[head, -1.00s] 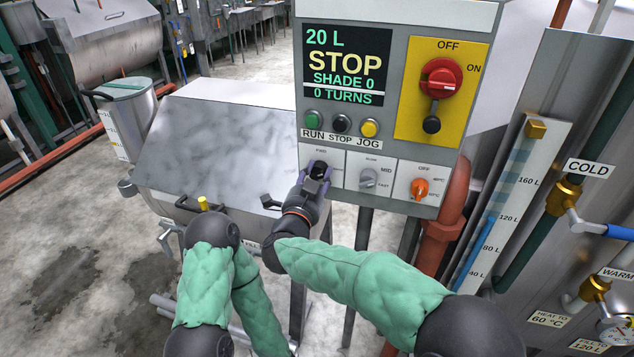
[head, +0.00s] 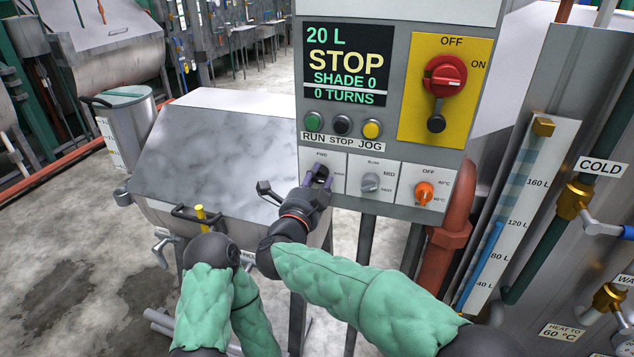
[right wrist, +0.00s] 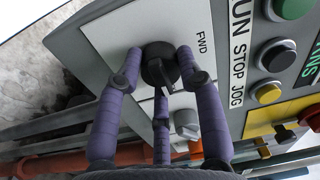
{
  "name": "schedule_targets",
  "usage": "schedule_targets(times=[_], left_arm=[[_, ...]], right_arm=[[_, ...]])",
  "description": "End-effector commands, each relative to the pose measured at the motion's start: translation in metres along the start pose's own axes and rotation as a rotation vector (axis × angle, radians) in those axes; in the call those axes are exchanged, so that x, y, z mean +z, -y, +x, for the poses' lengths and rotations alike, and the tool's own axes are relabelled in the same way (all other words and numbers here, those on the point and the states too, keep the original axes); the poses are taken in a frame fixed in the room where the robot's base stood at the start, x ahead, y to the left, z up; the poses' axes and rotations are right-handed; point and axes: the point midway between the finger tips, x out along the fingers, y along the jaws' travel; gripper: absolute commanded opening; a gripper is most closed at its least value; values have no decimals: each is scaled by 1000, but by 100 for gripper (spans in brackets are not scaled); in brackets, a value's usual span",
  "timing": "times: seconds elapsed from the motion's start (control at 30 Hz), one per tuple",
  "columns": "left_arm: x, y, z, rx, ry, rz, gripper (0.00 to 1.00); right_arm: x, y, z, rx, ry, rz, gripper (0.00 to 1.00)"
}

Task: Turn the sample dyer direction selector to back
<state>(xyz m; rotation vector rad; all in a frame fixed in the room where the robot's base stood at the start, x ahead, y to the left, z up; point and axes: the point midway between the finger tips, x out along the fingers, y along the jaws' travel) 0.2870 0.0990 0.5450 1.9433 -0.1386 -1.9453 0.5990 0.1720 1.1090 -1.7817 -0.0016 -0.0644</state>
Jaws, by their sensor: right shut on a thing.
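The sample dyer direction selector (right wrist: 160,68) is a black round knob on a white plate, with FWD printed beside it in the right wrist view. In the head view it sits at the lower left of the grey control panel (head: 390,150), mostly hidden by my right gripper (head: 319,173). That gripper's purple fingers (right wrist: 160,85) are shut around the knob, one on each side and one below. I cannot tell exactly which way the knob's pointer faces. My left arm shows at the lower left of the head view, but its gripper is not in view.
Beside the selector are a grey speed knob (head: 370,182) and an orange heat knob (head: 424,193). Above are green, black and yellow buttons and a display (head: 346,65) reading STOP. A red main switch (head: 445,77) is upper right. The steel dyer (head: 220,140) stands left.

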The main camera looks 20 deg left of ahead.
Motion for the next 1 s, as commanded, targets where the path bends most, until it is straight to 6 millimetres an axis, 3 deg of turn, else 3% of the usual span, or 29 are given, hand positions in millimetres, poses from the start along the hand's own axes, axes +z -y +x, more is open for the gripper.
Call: schedule_targets(times=[0.33,0.37,0.43,0.8,1.0], left_arm=[[0,0,0,0,0,0,0],[0,0,0,0,0,0,0],[0,0,0,0,0,0,0],[0,0,0,0,0,0,0],[0,0,0,0,0,0,0]], right_arm=[[0,-1,0,1,0,3,5],[0,-1,0,1,0,3,40],[0,-1,0,1,0,3,60],[0,0,-2,0,0,2,61],[1,1,-25,-1,2,2,61]])
